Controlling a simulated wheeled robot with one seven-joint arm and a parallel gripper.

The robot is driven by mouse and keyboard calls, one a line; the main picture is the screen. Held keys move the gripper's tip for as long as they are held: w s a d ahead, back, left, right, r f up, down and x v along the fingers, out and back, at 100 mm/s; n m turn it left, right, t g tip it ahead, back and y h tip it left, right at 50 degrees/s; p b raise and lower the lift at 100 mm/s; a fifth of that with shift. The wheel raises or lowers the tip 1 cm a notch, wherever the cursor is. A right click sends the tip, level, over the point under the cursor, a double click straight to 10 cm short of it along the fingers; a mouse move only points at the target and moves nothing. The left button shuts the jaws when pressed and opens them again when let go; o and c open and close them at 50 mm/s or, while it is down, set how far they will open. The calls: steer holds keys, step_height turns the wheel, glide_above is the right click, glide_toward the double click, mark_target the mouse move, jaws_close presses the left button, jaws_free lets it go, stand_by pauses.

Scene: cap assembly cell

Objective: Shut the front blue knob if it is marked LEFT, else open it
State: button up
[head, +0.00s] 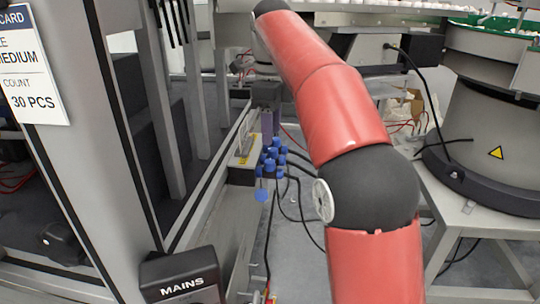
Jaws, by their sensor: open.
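A cluster of small blue knobs (271,158) sits on a pale block beside the grey rail, near the picture's middle. The front blue knob (262,195) is the lowest one in the picture and stands a little apart from the others. It is small, and I can read no LEFT mark on it. I cannot tell whether it is open or shut. My gripper (267,128) is above and behind the knob cluster, pointing down, open. From this angle its fingers overlap, and no thing shows between them.
My red arm fills the middle right. A grey frame post (75,150) stands at left, with a black MAINS box (181,278) at its foot. Black cables (300,200) hang right of the knobs. A feeder bowl base (485,135) on a white stand is at right.

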mark_target(270, 161)
steer(key=shift+w+a+f, duration=0.15)
steer(key=shift+f, duration=0.1)
step_height(270, 161, down, 7)
steer(key=b, duration=0.3)
steer(key=shift+f, duration=0.15)
steer(key=c, duration=1)
